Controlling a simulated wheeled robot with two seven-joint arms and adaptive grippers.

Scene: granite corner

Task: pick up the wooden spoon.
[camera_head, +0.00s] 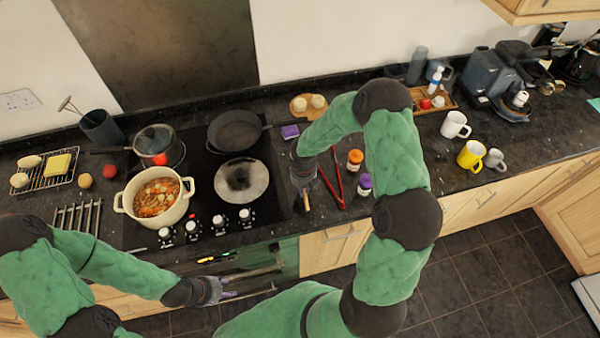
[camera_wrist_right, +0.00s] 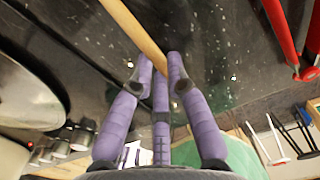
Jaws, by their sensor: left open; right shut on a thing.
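The wooden spoon's tan handle (camera_wrist_right: 130,32) runs between the purple fingertips of my right gripper (camera_wrist_right: 160,70) in the right wrist view. The fingers are shut on it. In the head view my right gripper (camera_head: 304,182) points down over the counter right of the hob, and a short end of the spoon (camera_head: 307,203) shows below it. The rest of the spoon is hidden by my gripper and arm there. I cannot tell whether the spoon touches the counter. My left gripper (camera_head: 222,291) is open and empty, low in front of the oven.
Red tongs (camera_head: 333,184) lie just right of my right gripper, with spice jars (camera_head: 355,160) beyond them. A lid (camera_head: 241,180), a black pan (camera_head: 235,130) and a pot of stew (camera_head: 155,197) stand on the hob to the left. Mugs (camera_head: 471,155) stand at the right.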

